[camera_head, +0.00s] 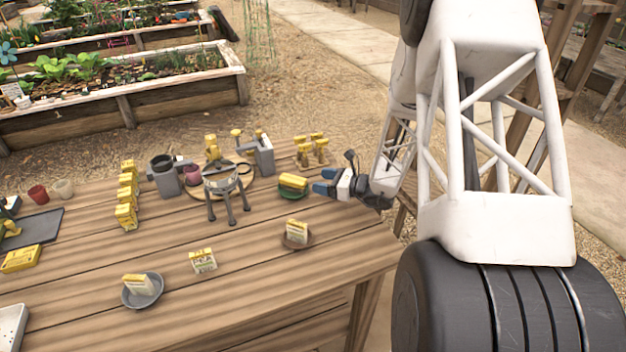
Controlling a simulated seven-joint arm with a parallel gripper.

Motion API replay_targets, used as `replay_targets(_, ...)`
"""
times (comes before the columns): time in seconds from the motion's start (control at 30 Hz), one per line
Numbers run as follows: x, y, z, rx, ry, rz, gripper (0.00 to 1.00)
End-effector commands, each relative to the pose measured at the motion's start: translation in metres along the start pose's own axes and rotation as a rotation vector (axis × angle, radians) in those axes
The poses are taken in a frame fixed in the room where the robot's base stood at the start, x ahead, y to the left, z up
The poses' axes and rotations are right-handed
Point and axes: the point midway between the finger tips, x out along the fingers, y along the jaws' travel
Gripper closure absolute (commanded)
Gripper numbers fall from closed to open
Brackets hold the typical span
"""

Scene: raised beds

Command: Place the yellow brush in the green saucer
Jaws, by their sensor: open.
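The green saucer (293,194) is on the wooden table, near its far right part. A yellow block-like thing (293,181), which looks like the yellow brush, lies in the saucer; it is too small to make out bristles. My gripper (325,181) has blue fingertips and reaches in from the right. It is open and empty, just right of the saucer and the yellow thing, with a small gap between them.
A brown saucer (297,243) and a grey saucer (142,291) hold seed packets. Another packet (203,261) stands between them. The front right table is bare.

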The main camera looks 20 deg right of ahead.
Motion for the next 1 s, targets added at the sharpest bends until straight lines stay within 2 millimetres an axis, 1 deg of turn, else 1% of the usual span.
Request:
replay_targets(0.1,-0.012,-0.001,0.000,0.000,0.000,-0.003,0.32)
replay_targets(0.3,-0.020,0.000,0.000,0.000,0.000,0.000,0.32)
replay_targets(1.0,-0.021,0.001,0.001,-0.003,0.001,0.003,0.32)
